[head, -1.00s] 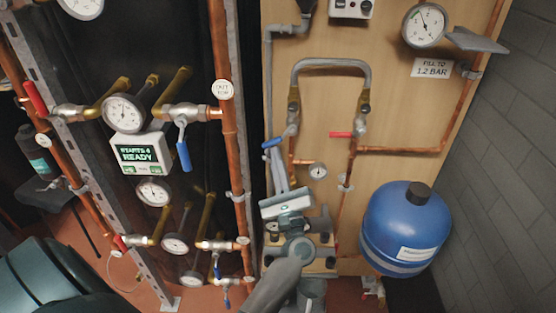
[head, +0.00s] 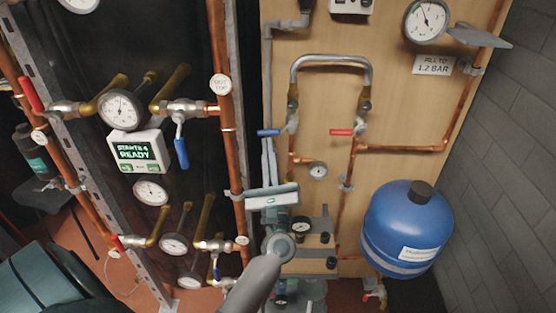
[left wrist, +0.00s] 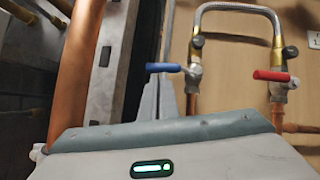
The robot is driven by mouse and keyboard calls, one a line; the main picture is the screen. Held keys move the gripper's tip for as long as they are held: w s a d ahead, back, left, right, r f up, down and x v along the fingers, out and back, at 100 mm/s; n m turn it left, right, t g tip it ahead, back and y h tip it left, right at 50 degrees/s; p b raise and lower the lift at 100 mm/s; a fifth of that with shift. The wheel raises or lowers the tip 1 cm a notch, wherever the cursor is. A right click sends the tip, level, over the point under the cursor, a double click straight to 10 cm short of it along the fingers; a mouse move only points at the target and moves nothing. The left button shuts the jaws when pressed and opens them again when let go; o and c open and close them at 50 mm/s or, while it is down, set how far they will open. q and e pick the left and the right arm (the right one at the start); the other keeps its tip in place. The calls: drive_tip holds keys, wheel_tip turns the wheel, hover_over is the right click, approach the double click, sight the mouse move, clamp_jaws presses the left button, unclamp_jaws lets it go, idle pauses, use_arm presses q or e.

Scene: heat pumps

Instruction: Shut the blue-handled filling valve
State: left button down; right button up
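The blue-handled filling valve (head: 268,132) is at the left foot of the braided loop on the wooden board. Its blue lever lies level, crosswise to the upright valve body, and points left. It also shows in the left wrist view (left wrist: 163,67). My left gripper (head: 267,142) comes up from below. Its two grey fingers look closed together and hold nothing that I can see. Their tips are just under the blue lever; I cannot tell whether they touch it. My right gripper is not in view.
A red-handled valve (head: 341,132) is at the loop's right foot, its lever also level. A blue vessel (head: 408,228) stands right. Another blue lever (head: 181,153) hangs on the left pipework.

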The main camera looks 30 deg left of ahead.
use_arm(q)
drive_tip(key=shift+s+a+r, duration=0.15)
drive_tip(key=shift+a+r, duration=0.05)
drive_tip(key=shift+r, duration=0.2)
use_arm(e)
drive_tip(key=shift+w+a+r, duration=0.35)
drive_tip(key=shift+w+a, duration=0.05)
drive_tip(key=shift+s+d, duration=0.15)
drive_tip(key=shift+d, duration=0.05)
